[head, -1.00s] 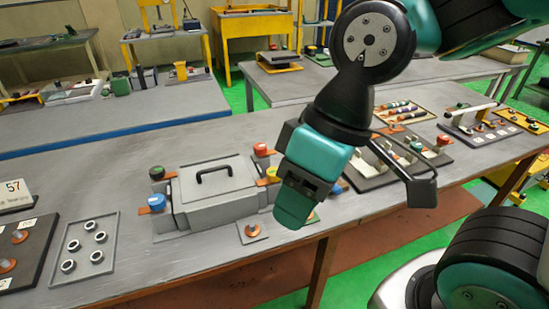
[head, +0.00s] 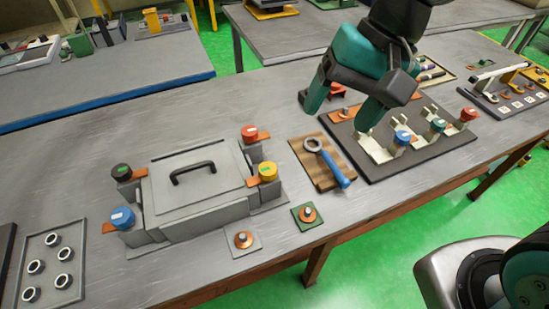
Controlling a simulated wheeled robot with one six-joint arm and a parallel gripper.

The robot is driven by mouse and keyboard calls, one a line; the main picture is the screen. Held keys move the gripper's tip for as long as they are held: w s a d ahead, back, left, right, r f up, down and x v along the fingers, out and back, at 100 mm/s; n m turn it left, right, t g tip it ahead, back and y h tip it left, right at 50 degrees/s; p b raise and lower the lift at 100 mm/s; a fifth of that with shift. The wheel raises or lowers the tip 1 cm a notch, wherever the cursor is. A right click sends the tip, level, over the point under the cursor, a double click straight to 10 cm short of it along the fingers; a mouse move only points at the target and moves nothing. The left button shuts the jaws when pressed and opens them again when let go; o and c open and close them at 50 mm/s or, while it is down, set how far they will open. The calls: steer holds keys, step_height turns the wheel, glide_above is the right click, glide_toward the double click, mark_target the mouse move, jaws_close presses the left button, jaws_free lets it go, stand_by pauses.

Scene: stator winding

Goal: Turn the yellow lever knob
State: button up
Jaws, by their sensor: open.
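A grey box (head: 200,192) with a black handle on its lid stands on the table at left centre. The yellow lever knob (head: 268,172) is at its right front corner, on an orange lever, and is fully visible. A red knob (head: 250,133) is behind it. A black knob (head: 121,172) and a blue knob (head: 122,218) are on the box's left side. My gripper (head: 344,106) is open, fingers apart, to the right of and behind the yellow knob. It appears above the dark board and well apart from the yellow knob. Nothing shows between its fingers.
A wooden board (head: 310,170) with a blue-handled wrench (head: 335,165) lies right of the box. The dark board (head: 400,160) carries several coloured knobs. Small square plates (head: 307,216) lie in front of the box. A grey tray (head: 50,268) holds several rings.

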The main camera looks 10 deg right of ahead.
steer(key=w+a+f+m, duration=0.3)
steer(key=w+f+m, duration=0.3)
steer(key=w+m, duration=0.5)
steer(key=m+p, duration=0.2)
steer(key=p, duration=0.1)
glide_toward(268, 168)
steer(key=shift+g, duration=0.3)
steer(key=x, duration=0.9)
steer(key=shift+w+f, duration=0.2)
steer(key=shift+a, duration=0.1)
steer(key=c, duration=0.9)
